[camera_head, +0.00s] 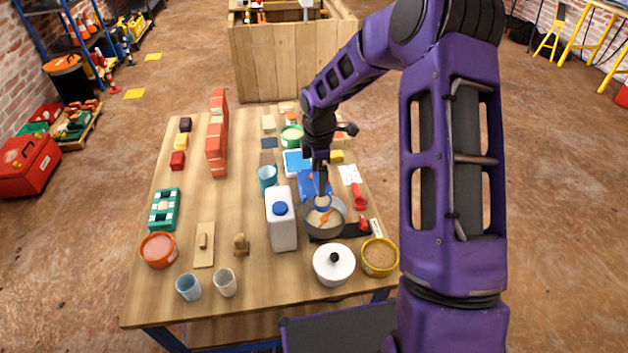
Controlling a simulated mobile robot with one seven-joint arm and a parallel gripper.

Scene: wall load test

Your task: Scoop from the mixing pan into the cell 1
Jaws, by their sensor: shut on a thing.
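The grey mixing pan (311,229) stands at the right front of the table, with pale contents and an orange-red piece showing inside. My gripper (322,190) points down over the pan's back part. It is shut on a blue scoop (322,202), whose lower end is at or in the pan; whether it touches the contents I cannot tell. A green frame with cells (165,210) lies at the left of the table, with pale matter in part of it. No cell number is readable, so I cannot tell which is cell 1.
A white jug with a blue cap (283,225) stands close left of the pan. A white lidded pot (334,264) and a yellow bowl (380,257) stand in front. A brick wall (216,140) rises at the back left. The wooden table (150,290) is bare at its front left.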

